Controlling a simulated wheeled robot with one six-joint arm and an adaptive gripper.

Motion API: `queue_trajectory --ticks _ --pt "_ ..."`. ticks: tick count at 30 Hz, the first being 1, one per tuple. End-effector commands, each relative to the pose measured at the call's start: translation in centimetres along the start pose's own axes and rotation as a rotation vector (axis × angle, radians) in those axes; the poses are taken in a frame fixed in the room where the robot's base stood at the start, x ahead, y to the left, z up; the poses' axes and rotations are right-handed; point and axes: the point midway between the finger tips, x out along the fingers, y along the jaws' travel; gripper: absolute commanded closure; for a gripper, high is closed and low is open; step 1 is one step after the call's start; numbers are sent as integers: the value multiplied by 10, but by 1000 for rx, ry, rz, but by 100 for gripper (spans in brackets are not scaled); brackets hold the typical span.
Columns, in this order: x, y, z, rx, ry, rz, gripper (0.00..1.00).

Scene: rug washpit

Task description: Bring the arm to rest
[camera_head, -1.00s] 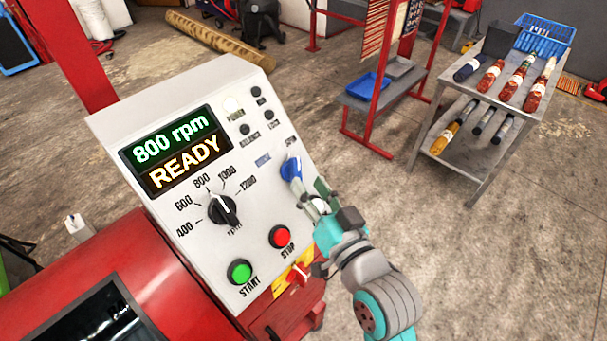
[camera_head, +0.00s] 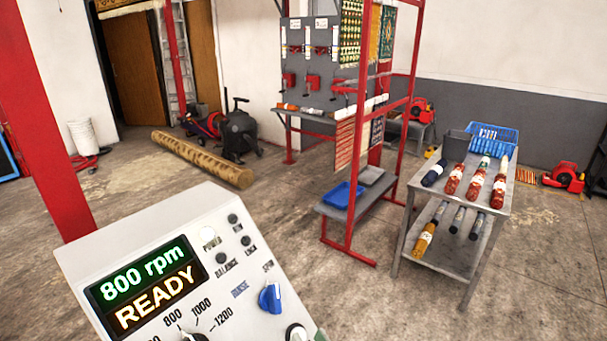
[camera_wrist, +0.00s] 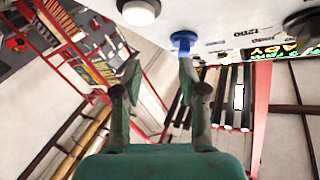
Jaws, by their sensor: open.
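My gripper (camera_wrist: 158,75) shows in the wrist view with its two fingers apart and nothing between them. Beyond the fingertips is the control panel (camera_head: 150,225), seen upside down in the wrist view. Its blue selector knob (camera_head: 270,297) is beside the RINSE and SPIN labels; it also shows in the wrist view (camera_wrist: 184,38), just past the right fingertip. I cannot tell whether they touch. A round white control (camera_head: 297,333) is partly cut off below the blue knob. The display (camera_head: 146,286) reads 800 rpm, READY.
A red rack (camera_head: 352,205) is behind the panel, and a rolled rug (camera_head: 203,158) lies on the floor. The floor between panel and cart is clear.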

Motion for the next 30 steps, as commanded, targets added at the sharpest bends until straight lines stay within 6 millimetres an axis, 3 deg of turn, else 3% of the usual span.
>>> queue_trajectory --ticks 6,15,22,30 --pt "-53 44 46 -28 -10 123 58" --pt "-136 81 92 -93 -24 269 58" --pt "-204 93 117 -152 -47 363 58" --pt "-285 87 136 -228 -87 451 58"
